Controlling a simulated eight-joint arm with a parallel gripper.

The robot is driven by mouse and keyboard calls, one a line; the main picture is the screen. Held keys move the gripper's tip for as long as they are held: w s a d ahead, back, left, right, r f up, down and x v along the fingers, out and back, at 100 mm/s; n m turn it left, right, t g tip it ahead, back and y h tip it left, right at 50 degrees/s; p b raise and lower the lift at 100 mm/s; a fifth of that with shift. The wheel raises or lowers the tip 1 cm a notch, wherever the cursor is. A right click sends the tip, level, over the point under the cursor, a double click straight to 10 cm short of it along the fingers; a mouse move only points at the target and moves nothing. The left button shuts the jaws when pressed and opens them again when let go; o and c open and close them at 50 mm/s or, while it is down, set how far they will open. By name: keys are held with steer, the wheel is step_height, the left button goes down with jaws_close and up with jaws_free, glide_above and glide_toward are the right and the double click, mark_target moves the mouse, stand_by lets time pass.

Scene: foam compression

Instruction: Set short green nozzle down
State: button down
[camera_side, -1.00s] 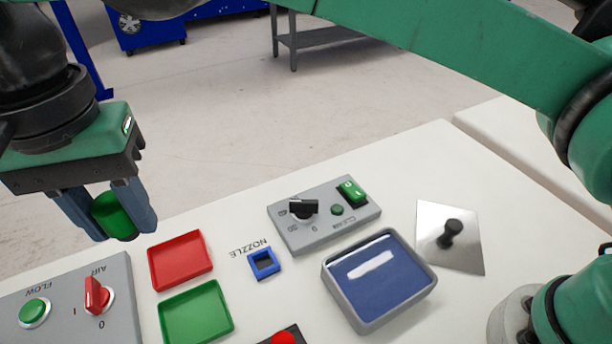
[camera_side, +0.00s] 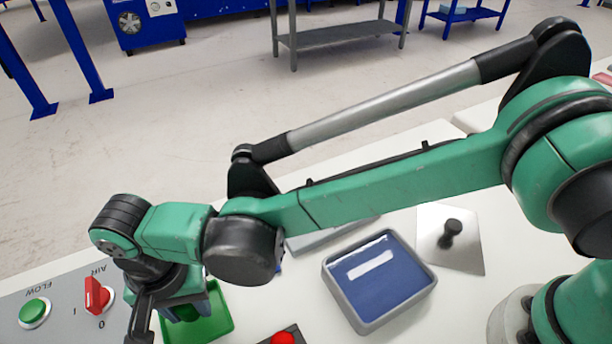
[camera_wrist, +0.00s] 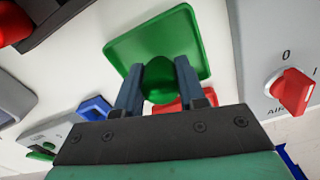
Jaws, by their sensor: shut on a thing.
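The short green nozzle (camera_wrist: 159,82) is between the two blue-grey fingers of my gripper (camera_wrist: 158,85) in the wrist view. My gripper is shut on it. The nozzle is over the green tray (camera_wrist: 158,32); whether it touches the tray floor I cannot tell. In the side view my gripper (camera_side: 190,308) is low at the green tray (camera_side: 218,322), and my arm hides much of the nozzle and tray.
The red tray (camera_wrist: 172,105) and blue square holder (camera_wrist: 95,108) are near the fingers in the wrist view. The AIR/FLOW panel with a red knob (camera_side: 96,295) is left of the green tray. A blue-floored grey tray (camera_side: 380,280) and a metal plate with black knob (camera_side: 450,238) stand right.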

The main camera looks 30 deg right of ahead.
steer(key=shift+f, duration=0.6)
steer(key=c, duration=0.5)
jaws_free()
steer(key=shift+f, duration=0.1)
